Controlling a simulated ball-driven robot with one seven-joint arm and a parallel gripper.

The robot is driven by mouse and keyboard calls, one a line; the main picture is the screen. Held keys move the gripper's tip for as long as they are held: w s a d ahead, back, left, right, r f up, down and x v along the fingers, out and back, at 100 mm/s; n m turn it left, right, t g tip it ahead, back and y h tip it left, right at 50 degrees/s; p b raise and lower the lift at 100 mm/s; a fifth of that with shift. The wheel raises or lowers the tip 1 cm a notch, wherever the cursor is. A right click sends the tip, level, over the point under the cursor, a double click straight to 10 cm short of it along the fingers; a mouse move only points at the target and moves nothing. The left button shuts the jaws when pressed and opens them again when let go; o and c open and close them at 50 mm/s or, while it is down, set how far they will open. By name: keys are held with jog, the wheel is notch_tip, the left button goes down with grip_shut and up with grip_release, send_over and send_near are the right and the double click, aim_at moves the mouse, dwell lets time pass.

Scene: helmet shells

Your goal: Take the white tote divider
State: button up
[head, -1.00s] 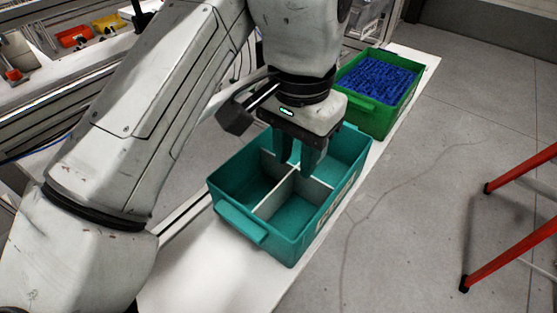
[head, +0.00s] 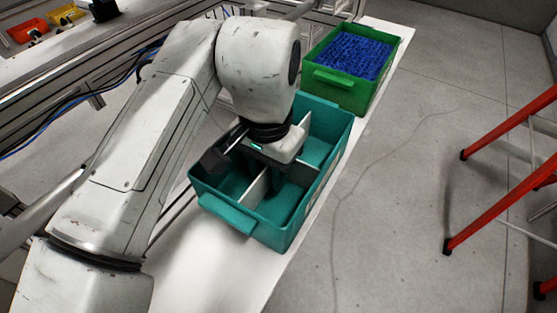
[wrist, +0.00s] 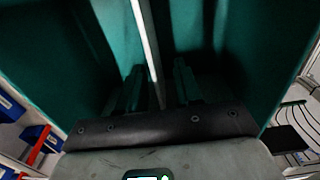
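The white divider (head: 257,189) stands upright inside the teal tote (head: 298,222), its crossing panels splitting the tote into compartments. My gripper (head: 270,183) is lowered into the tote over the divider, and the wrist hides part of the divider's middle. In the wrist view, one dark finger is on each side of a thin divider panel (wrist: 147,42), with a gap on both sides. My gripper (wrist: 157,85) is open and not closed on the panel. The fingertips are dark and hard to make out.
A green crate (head: 341,88) filled with blue pieces (head: 355,55) stands behind the teal tote on the same white bench (head: 215,262). Red metal legs (head: 490,205) stand on the floor at right. Open grey floor lies between.

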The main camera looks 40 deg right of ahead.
jog(key=shift+f, duration=0.5)
grip_shut()
